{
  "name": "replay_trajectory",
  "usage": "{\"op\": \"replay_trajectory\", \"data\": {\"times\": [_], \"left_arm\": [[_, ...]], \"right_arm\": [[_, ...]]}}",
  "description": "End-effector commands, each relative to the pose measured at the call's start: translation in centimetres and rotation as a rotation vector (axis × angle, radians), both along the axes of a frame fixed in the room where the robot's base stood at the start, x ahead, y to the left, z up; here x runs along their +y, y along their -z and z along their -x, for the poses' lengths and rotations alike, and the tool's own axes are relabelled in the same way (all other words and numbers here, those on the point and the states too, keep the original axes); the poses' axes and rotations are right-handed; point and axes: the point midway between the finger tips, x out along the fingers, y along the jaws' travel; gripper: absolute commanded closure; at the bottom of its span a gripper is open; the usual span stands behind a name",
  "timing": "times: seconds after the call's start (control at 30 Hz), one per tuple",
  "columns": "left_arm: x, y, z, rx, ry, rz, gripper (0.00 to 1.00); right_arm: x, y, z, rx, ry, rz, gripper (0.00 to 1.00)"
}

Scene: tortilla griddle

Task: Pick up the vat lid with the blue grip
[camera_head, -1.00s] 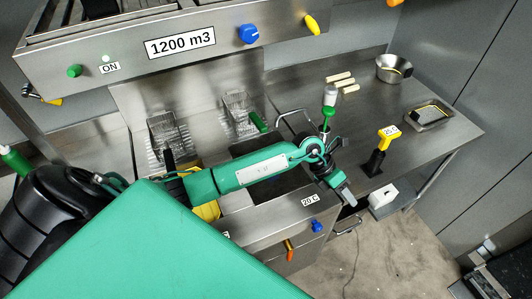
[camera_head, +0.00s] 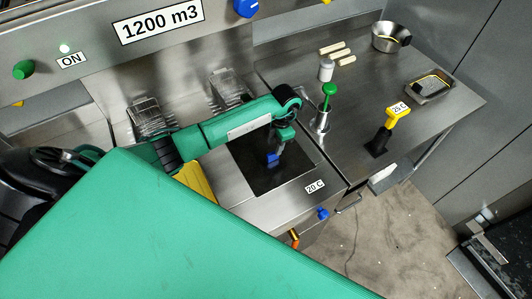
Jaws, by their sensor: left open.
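A small blue grip (camera_head: 272,158) shows over the dark square top of the vat (camera_head: 262,180) in the steel counter. The lid's outline is hard to tell from this dark square. My left gripper (camera_head: 277,150) points down at the blue grip from just above it. Its jaws are open, but the fingertips are small and partly hidden, so I cannot tell whether they touch the grip or stand around it. My right gripper is out of view.
Wire baskets (camera_head: 148,118) stand behind my left arm. A green-topped tool (camera_head: 328,92), a white container (camera_head: 326,69), a yellow-handled tool (camera_head: 396,113), a steel bowl (camera_head: 388,38) and a small tray (camera_head: 430,88) are on the right counter.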

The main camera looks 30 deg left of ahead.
Motion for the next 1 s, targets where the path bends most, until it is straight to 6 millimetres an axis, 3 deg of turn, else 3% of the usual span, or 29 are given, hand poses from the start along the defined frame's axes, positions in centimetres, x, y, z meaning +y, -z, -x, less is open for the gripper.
{"op": "replay_trajectory", "data": {"times": [0.2,0.3,0.5,0.77,1.0], "left_arm": [[0.0,1.3,0.2,0.000,0.001,0.002,0.58],[0.0,2.6,0.5,0.002,0.000,0.003,0.58],[0.1,5.5,0.8,0.000,0.000,0.002,0.58],[0.2,5.7,0.9,-0.001,0.001,0.002,0.58],[0.2,5.7,0.9,-0.001,0.001,0.002,1.00]], "right_arm": [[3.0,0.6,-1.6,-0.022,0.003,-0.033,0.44],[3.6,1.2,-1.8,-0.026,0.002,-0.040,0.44],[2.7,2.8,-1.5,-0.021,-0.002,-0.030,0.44],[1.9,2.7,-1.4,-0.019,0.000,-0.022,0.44],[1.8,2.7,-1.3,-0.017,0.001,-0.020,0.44]]}}
